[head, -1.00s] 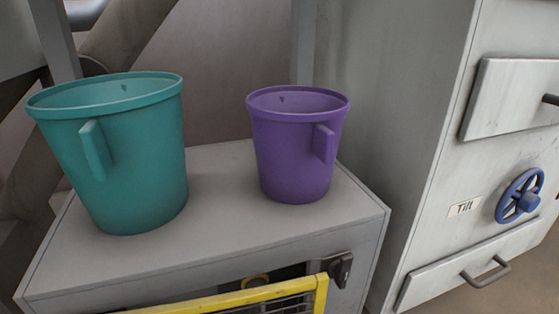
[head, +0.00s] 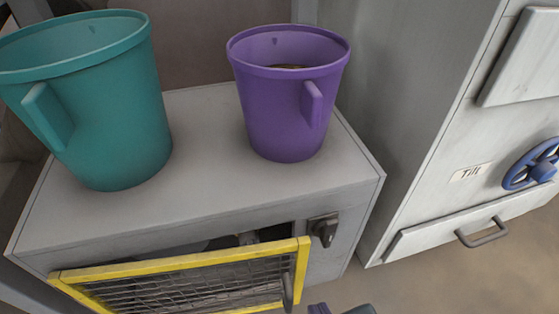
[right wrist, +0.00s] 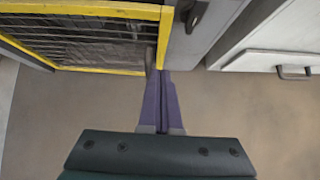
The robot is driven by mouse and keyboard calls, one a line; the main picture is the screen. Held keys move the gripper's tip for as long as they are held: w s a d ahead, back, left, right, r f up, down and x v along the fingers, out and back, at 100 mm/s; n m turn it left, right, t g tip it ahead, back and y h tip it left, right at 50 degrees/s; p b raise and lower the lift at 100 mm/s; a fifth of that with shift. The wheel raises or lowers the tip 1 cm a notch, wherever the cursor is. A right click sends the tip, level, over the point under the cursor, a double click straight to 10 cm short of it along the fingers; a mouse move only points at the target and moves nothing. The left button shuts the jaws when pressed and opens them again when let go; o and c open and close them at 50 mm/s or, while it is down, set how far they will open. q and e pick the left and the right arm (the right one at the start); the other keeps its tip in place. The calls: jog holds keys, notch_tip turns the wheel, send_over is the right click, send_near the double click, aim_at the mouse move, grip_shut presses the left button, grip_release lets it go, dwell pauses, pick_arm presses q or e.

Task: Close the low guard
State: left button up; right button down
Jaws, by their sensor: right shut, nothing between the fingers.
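The low guard (head: 200,284) is a mesh panel in a yellow frame on the front of a low grey cabinet. A dark gap shows above its top bar, so it stands at least partly open. A grey upright handle (head: 287,291) is near its right edge. A black latch (head: 325,230) sits on the cabinet to the right. In the right wrist view the guard's yellow frame (right wrist: 100,8) is at the upper left. My right gripper (right wrist: 161,78) is shut and empty, its purple fingertips just beside the handle (right wrist: 150,60); contact cannot be told. My left gripper is out of view.
A teal bucket (head: 95,110) and a purple bucket (head: 285,105) stand on the cabinet top (head: 205,135). A larger grey cabinet (head: 420,120) with a blue handwheel (head: 532,166) and a drawer handle (head: 482,234) is at the right. Open floor (head: 440,285) lies in front.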

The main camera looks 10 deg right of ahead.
aim_at(301, 262)
jog(key=w+f+b, duration=0.1)
jog(key=w, duration=0.1)
jog(key=w+f+b, duration=0.1)
jog(key=w, duration=0.1)
jog(key=w+f+b, duration=0.1)
jog(key=w+b, duration=0.1)
jog(key=shift+w+d, duration=0.2)
jog(key=shift+w, duration=0.3)
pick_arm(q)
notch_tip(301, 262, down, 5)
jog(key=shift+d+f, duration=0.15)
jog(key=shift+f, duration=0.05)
pick_arm(e)
jog(key=shift+r, duration=0.1)
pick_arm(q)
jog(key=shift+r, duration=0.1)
